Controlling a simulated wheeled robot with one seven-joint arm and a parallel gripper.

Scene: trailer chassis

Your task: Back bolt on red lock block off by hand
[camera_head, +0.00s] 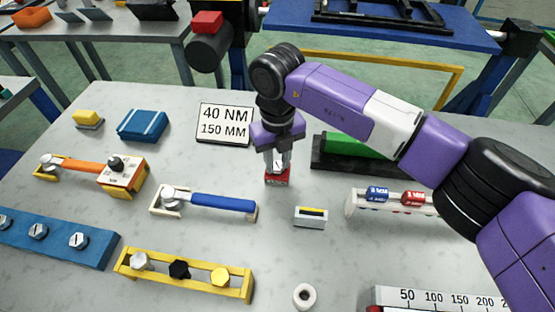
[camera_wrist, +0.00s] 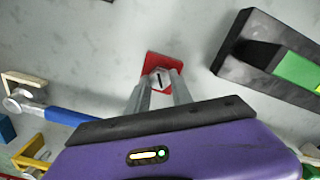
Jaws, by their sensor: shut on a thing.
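The small red lock block (camera_head: 278,180) sits on the grey table below my gripper, and it also shows in the wrist view (camera_wrist: 158,61). A silver hex bolt (camera_wrist: 159,78) with a dark line on its head stands at the block. My gripper (camera_head: 278,163) points straight down over the block. Its two fingers (camera_wrist: 159,90) are shut on the bolt, one on each side of the head. The bolt's shank and thread are hidden, so I cannot tell how far it sits in the block.
A blue-handled wrench (camera_head: 210,201) lies left of the block, and a small grey block with a yellow strip (camera_head: 311,216) lies at front right. A black-and-green fixture (camera_head: 345,147) is close on the right. A "40 NM 150 MM" sign (camera_head: 224,123) stands behind left.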

